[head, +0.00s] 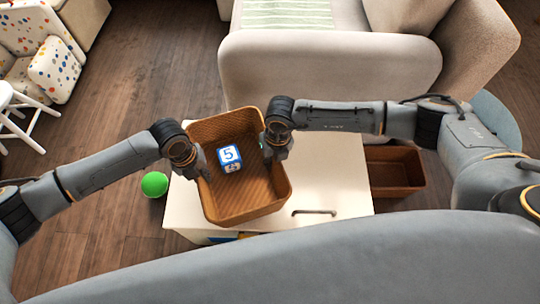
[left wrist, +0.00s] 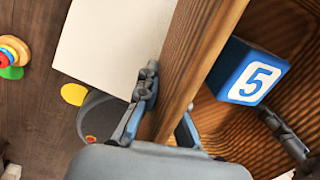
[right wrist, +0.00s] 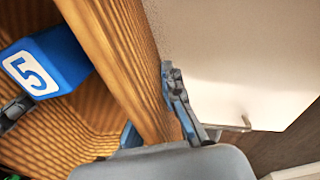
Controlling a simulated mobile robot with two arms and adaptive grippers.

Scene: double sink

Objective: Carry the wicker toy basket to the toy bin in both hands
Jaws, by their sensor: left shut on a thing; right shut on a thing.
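The wicker toy basket (head: 250,212) is brown, open-topped and slightly turned, over the white cabinet (head: 335,170); I cannot tell whether it touches the top. A blue and white block with a 5 (head: 230,157) lies inside it. My left gripper (head: 204,172) is shut on the basket's left wall, and the left wrist view shows its fingers either side of that wall (left wrist: 190,55). My right gripper (head: 270,152) is shut on the right wall, also seen in the right wrist view (right wrist: 125,60). No toy bin is clearly identifiable; a brown open box (head: 395,170) stands right of the cabinet.
A green ball (head: 154,184) lies on the wooden floor left of the cabinet. A beige sofa (head: 330,65) stands behind it. A white stool (head: 18,110) and a spotted chair (head: 50,65) are at far left. The floor at left middle is clear.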

